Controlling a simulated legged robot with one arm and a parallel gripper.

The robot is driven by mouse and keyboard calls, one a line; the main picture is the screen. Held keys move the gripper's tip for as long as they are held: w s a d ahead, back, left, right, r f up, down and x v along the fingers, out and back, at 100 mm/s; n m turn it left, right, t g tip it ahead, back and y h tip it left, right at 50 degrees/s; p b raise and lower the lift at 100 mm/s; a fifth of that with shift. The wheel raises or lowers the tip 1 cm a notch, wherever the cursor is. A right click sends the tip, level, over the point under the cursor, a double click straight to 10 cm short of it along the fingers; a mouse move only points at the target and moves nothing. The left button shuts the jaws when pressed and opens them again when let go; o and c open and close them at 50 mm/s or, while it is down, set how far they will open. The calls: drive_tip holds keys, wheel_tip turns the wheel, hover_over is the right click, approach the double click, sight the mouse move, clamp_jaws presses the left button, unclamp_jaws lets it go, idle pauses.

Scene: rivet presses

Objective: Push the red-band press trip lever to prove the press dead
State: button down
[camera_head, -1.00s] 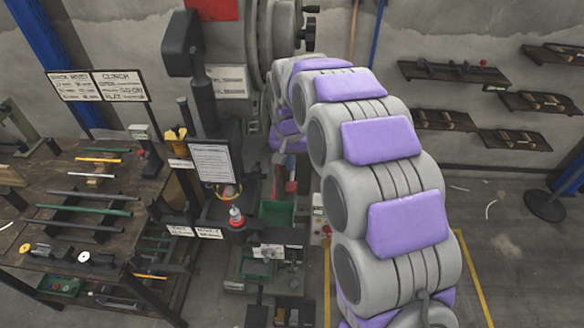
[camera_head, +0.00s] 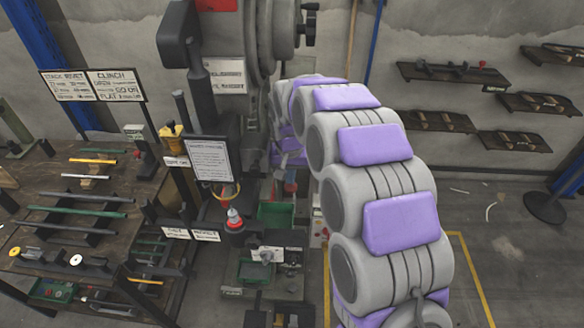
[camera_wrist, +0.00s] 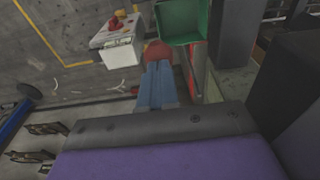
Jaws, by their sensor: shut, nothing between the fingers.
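The press (camera_head: 225,100) stands upright at the centre of the head view, with a dark frame, a large round wheel and a red plate (camera_head: 217,4) at the top. My arm covers part of its right side. In the wrist view my gripper (camera_wrist: 158,70) is shut, its blue-grey fingers together. A rounded red piece (camera_wrist: 158,52) shows right at the fingertips. I cannot tell if it is the lever's end or whether it is touched. A red strip (camera_wrist: 188,68) runs just right of the fingers. The trip lever is not clearly identifiable in the head view.
A green bin (camera_wrist: 181,20) sits close beyond the fingers. A pale box with a red button (camera_wrist: 117,30) is to their left. A workbench with rods (camera_head: 75,215) stands left of the press. Yellow-lined floor (camera_head: 470,270) at the right is open.

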sight(291, 188)
drive_tip(key=shift+f, duration=0.15)
drive_tip(key=shift+s+f, duration=0.15)
drive_tip(key=shift+f, duration=0.7)
drive_tip(key=shift+s+f, duration=0.1)
drive_tip(key=shift+f, duration=0.7)
drive_tip(key=shift+f, duration=0.9)
